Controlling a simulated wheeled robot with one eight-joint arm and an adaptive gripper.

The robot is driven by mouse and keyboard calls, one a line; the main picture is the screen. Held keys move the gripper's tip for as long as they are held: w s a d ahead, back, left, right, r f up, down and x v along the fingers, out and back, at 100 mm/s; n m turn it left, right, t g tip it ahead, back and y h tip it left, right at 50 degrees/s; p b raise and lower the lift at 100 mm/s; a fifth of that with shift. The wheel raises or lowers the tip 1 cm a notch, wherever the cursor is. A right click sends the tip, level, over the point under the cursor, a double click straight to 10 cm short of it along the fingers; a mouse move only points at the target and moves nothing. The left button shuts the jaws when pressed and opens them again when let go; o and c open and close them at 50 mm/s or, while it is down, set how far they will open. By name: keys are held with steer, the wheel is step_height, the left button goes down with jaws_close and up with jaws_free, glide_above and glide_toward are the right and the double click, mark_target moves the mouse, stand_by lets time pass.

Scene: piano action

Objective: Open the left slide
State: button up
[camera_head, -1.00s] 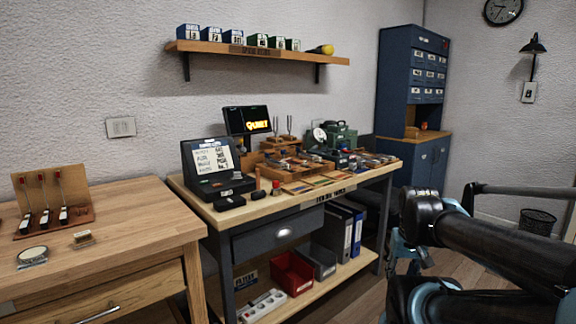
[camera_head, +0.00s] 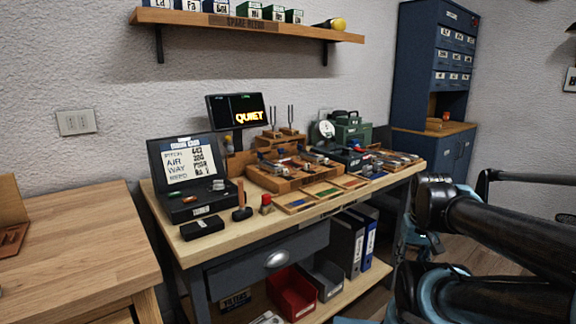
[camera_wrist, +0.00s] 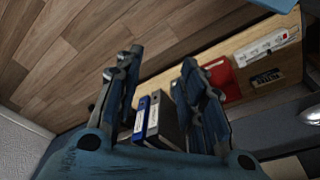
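A wooden rig with small metal parts (camera_head: 285,178) stands on the middle of the workbench (camera_head: 240,222). Several flat wooden pieces with coloured faces (camera_head: 323,191) lie along its front. I cannot tell which part is the left slide. My gripper (camera_wrist: 160,62) is open and empty in the wrist view, its two blue fingers apart. It points down toward the floor and the lower shelf, away from the bench top. My gripper's fingers cannot be made out in the head view; only my arm shows at the right.
A dark case with a lettered card (camera_head: 190,170) and a screen reading "QUIET" (camera_head: 238,112) stand at the bench's left and back. A green machine (camera_head: 347,130) is behind. Another wooden table (camera_head: 75,240) is at left.

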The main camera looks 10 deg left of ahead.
steer(key=shift+w+d, duration=0.1)
steer(key=shift+w, duration=0.25)
steer(key=w+a+r+n, duration=0.1)
steer(key=w+a+r, duration=0.1)
steer(key=w+r, duration=0.3)
steer(key=w+a+r+n, duration=0.1)
steer(key=w+a+r, duration=0.15)
steer(key=r, duration=0.45)
step_height(320, 180, up, 22)
steer(key=n+g, duration=0.2)
steer(key=n, duration=0.6)
glide_above(285, 169)
steer(key=f, duration=1.7)
steer(key=shift+w, duration=0.2)
